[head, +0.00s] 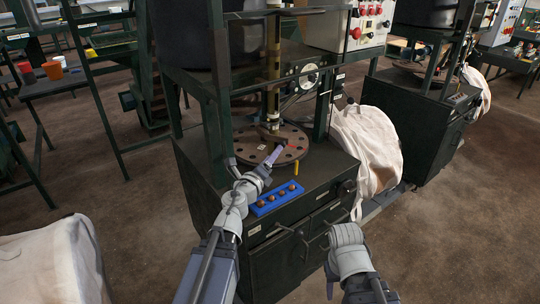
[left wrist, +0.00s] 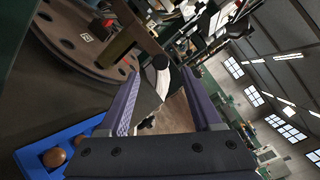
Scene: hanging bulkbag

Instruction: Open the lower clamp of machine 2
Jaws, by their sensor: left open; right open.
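The nearest machine (head: 240,200) is a dark green frame with a round brown plate (head: 247,152) with holes on its top. A brown bar-like part (head: 285,135), perhaps the clamp, lies across the plate at the post (head: 272,70); a red tip shows beside it. I cannot read a number on the machine. My left gripper (head: 276,153) is over the plate's front edge, near that part. In the left wrist view its purple fingers (left wrist: 160,100) are apart with nothing gripped; the plate (left wrist: 75,40) is at upper left. My right gripper (head: 347,235) is in front of the cabinet, away from the plate.
A blue tray (head: 262,210) with several brown balls lies on the front of the machine top. A yellow pin (head: 296,168) stands near the plate. The floor at right is clear.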

